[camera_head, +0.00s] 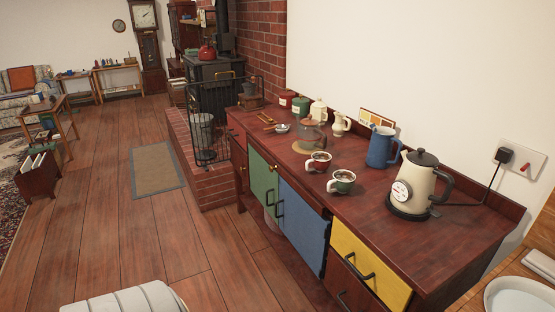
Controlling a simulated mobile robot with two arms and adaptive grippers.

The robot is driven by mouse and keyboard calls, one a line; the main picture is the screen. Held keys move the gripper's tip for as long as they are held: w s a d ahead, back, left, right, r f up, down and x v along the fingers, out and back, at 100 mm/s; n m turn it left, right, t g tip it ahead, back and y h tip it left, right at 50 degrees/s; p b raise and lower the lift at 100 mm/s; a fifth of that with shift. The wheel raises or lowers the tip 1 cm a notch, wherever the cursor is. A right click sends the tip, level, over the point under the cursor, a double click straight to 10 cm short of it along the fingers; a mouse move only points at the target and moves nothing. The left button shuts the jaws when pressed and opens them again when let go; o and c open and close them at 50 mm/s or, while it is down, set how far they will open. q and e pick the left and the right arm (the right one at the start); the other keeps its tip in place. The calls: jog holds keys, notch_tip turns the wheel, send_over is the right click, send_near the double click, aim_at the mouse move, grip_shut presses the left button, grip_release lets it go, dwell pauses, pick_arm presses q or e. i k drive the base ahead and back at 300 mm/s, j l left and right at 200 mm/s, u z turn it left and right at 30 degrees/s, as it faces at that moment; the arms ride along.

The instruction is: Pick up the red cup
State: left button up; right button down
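A glass pot with a reddish lid (312,135) stands just behind the red cup. Neither of my grippers shows in the head view, so nothing is seen touching the cup.
A blue pitcher (382,147) and a cream kettle (420,185) stand right of the cups. Canisters, including a red one (287,98), stand further back. A wire fireguard (205,135) rises left of the sideboard. Wooden floor (105,215) is open at left.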

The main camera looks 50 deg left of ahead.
aim_at(318, 165)
jog(key=u, duration=1.35)
jog(key=z, duration=1.55)
jog(key=u, duration=1.55)
jog(key=i+j+z, duration=0.15)
jog(key=i+j, duration=0.2)
jog(key=i+j+z, duration=0.1)
jog(key=i+j, duration=0.2)
jog(key=j, duration=0.2)
